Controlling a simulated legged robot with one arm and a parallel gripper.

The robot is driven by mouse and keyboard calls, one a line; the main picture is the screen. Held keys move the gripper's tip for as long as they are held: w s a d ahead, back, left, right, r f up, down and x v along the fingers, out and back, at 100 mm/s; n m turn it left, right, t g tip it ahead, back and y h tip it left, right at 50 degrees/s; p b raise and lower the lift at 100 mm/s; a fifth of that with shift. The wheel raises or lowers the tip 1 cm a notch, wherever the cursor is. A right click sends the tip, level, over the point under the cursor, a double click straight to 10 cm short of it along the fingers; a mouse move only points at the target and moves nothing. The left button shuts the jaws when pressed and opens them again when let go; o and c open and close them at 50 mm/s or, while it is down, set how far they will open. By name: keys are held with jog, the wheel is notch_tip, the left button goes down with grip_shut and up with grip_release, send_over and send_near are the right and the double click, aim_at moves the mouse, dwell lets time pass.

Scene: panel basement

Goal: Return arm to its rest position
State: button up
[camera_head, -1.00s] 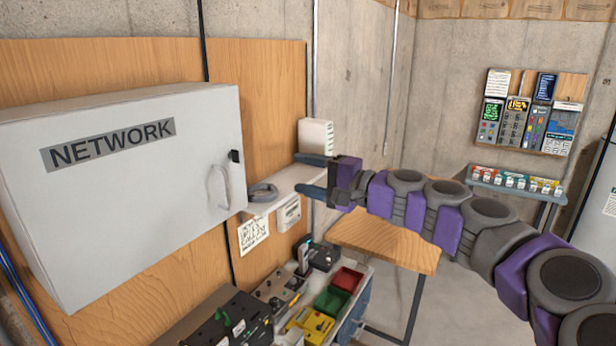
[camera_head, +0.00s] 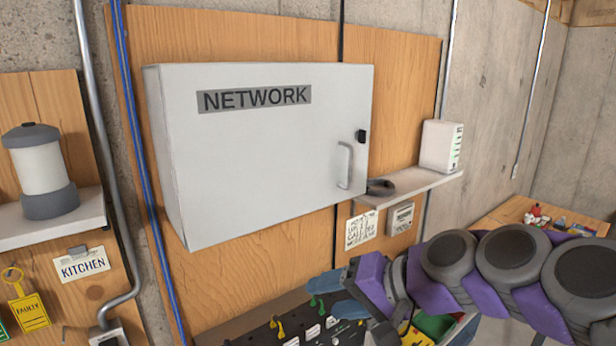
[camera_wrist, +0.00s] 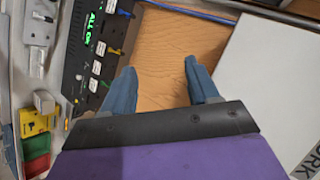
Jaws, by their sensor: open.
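My gripper (camera_head: 336,296) is low in the head view, below the grey network cabinet (camera_head: 270,150). Its two blue fingers are apart and nothing is between them. In the wrist view my gripper (camera_wrist: 160,88) is open over bare wood board. My purple and grey arm comes in from the lower right of the head view. The cabinet door is shut, with a handle on its right side. The cabinet's white face (camera_wrist: 275,80) fills the right of the wrist view.
A black panel with plugs and cables (camera_head: 290,328) lies just below my gripper. A shelf (camera_head: 415,188) holds a white router (camera_head: 441,146) and a dark coil (camera_head: 381,187). A lantern (camera_head: 41,170) stands on a shelf at left. A wooden table (camera_head: 500,215) is at the right.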

jog(key=s+a+f+n+g+h+b, duration=0.1)
jog(key=s+f+n+g+h+b, duration=0.15)
jog(key=s+f, duration=0.65)
jog(key=s+d+f+g+h+b, duration=0.2)
jog(key=s+d+f+h+b, duration=0.1)
jog(key=s+f, duration=0.5)
jog(key=s+d+f+g+h+b, duration=0.2)
jog(key=s+d+f+h+b, duration=0.2)
jog(key=f, duration=1)
jog(key=s+d+b, duration=0.1)
jog(key=s+d, duration=0.2)
jog(key=shift+s+d+g, duration=0.3)
jog(key=shift+s+g, duration=0.05)
